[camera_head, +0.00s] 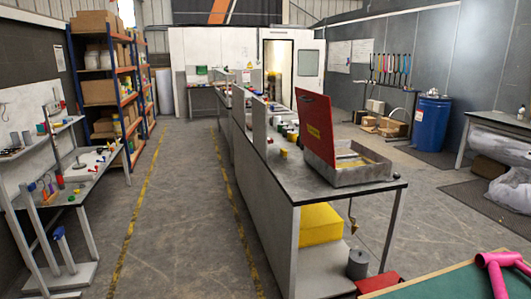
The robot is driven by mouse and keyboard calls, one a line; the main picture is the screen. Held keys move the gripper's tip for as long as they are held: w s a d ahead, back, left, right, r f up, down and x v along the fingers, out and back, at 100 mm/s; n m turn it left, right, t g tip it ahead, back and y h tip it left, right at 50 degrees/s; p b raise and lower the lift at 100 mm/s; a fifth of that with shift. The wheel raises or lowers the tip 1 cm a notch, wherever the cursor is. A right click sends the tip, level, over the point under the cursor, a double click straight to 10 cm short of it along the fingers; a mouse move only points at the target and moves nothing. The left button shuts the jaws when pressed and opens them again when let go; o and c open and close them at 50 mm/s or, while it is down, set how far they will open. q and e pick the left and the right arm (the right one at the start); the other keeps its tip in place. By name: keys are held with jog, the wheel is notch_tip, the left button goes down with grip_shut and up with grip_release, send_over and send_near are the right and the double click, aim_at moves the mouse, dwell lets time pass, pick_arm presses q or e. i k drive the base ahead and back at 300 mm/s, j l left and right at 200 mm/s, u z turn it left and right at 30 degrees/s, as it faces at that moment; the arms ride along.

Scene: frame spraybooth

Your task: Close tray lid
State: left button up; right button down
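The tray (352,178) is a grey metal box near the front end of the long workbench. Its red lid (315,127) stands open, tilted up from the left side of the tray, with a yellow label on its face. Something yellowish shows inside the tray. Neither of my grippers is in the camera_head view, and nothing touches the lid.
The long grey workbench (275,185) runs away from me, with several small items behind the lid. A green-topped table with a pink frame (500,268) is at the lower right. A blue barrel (431,122) stands at the right. The floor aisle (180,220) on the left is clear.

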aim_at(314, 112)
jog(key=i+j+z, duration=0.3)
jog(key=i, duration=0.2)
jog(key=i+j+z, duration=0.3)
jog(key=i+j, duration=0.05)
jog(key=i, duration=0.1)
